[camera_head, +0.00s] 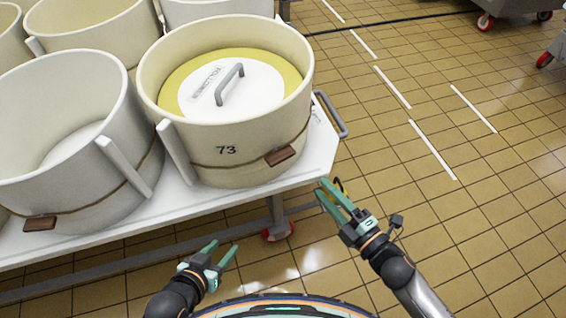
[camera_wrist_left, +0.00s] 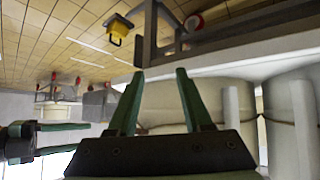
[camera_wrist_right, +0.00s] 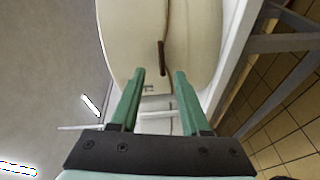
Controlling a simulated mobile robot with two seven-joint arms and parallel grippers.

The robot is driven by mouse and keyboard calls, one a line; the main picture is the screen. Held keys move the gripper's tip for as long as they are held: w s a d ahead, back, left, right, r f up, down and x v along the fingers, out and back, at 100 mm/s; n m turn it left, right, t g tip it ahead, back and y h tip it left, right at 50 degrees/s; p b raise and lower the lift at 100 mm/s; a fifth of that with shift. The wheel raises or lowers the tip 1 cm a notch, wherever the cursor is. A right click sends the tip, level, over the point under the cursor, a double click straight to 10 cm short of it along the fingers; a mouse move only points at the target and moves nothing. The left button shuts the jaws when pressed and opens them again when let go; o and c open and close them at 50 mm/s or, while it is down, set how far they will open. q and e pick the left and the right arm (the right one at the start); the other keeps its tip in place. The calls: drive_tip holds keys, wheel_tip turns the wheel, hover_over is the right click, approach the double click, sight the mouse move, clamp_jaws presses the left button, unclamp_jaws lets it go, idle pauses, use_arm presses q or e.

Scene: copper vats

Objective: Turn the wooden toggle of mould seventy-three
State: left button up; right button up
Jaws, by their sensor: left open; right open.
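Mould seventy-three (camera_head: 215,172) is a cream round tub marked 73, with a cord around its lower wall. Its brown wooden toggle (camera_head: 281,156) sits on that cord at the lower right and lies nearly level, slightly tilted. In the right wrist view the toggle (camera_wrist_right: 161,58) shows ahead, between the fingertips and beyond them. My right gripper (camera_head: 329,193) is open and empty, below and right of the toggle, apart from it. My left gripper (camera_head: 221,252) is open and empty in front of the table's near edge. In the left wrist view its fingers (camera_wrist_left: 158,75) are apart with nothing between.
The mould stands on a white wheeled table (camera_head: 312,167) with a grey handle (camera_head: 330,113) at its right end. A whiter mould (camera_head: 62,120) with its own toggle (camera_head: 40,223) stands to the left. The tiled floor to the right is open.

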sight(285, 160)
drive_tip(key=w+a+n, duration=0.1)
drive_tip(key=w+a, duration=0.2)
drive_tip(key=w+a+n+y+b, duration=0.1)
drive_tip(key=w+a, duration=0.2)
drive_tip(key=w+a+n, duration=0.1)
drive_tip(key=w+a, duration=0.2)
drive_tip(key=w, duration=0.1)
drive_tip(key=shift+a+f+g+y+b, duration=0.25)
drive_tip(key=shift+f+g+y+b, duration=0.05)
drive_tip(key=shift+f+g+y, duration=0.1)
drive_tip(key=shift+c, duration=0.3)
drive_tip(key=shift+s, duration=0.1)
clamp_jaws()
